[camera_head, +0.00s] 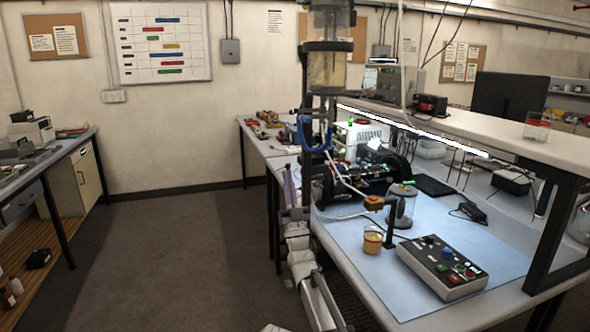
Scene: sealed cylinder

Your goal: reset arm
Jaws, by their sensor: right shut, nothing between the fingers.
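My right gripper (293,212) is at the left edge of the workbench, low in front of the tall apparatus. It is shut and holds nothing. My right arm rises to it from the bottom of the head view. A clear cylinder (327,71) with yellowish contents stands high in the apparatus, held by dark rings and well above the gripper. Its top is cut off by the picture's edge. My left gripper is not in view.
A control box (443,266) with buttons, an amber cup (372,242) and a glass jar (400,207) stand on the blue mat (400,298). A raised shelf (480,133) runs along the bench's right. Open floor (180,260) lies to the left.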

